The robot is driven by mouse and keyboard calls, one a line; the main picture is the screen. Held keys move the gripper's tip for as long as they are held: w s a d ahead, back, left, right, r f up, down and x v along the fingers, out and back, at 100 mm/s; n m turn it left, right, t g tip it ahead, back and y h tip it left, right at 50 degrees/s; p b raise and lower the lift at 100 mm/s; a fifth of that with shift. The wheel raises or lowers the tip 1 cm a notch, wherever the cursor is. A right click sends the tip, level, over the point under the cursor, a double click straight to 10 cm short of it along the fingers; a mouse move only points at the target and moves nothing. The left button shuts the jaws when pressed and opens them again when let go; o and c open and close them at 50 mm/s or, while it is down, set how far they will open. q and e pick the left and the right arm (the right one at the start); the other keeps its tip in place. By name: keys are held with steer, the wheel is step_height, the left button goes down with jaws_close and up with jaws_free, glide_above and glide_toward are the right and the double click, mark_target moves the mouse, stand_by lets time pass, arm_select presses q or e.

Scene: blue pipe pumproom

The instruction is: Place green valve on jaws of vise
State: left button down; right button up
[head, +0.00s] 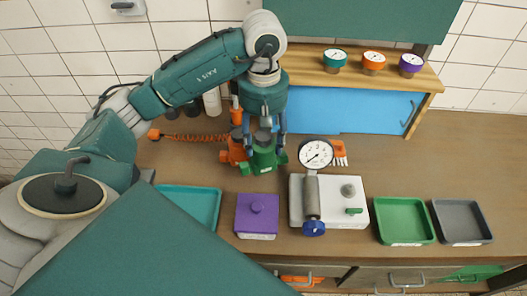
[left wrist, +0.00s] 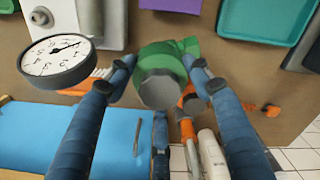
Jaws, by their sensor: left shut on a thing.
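The green valve (head: 264,158) stands near the back of the wooden bench, with a grey round top. My left gripper (head: 265,128) comes down over it from above, its blue fingers on either side. In the left wrist view the green valve (left wrist: 170,58) shows between the fingertips, its grey round end (left wrist: 158,90) facing the camera. My left gripper is shut on it. I cannot tell whether the valve touches the bench. An orange fitting (head: 236,150) is close beside it on the left. I cannot pick out the vise or its jaws for sure. My right gripper is not in view.
A pressure gauge (head: 316,154) rises from a white block (head: 348,215) at the right. A purple box (head: 257,215), a teal tray (head: 190,205), a green tray (head: 404,220) and a grey tray (head: 461,222) line the front. A wooden shelf (head: 345,80) stands behind.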

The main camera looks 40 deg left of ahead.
arm_select(q)
step_height(320, 180, up, 12)
steer(key=shift+f+p, duration=0.1)
steer(key=shift+p, duration=0.5)
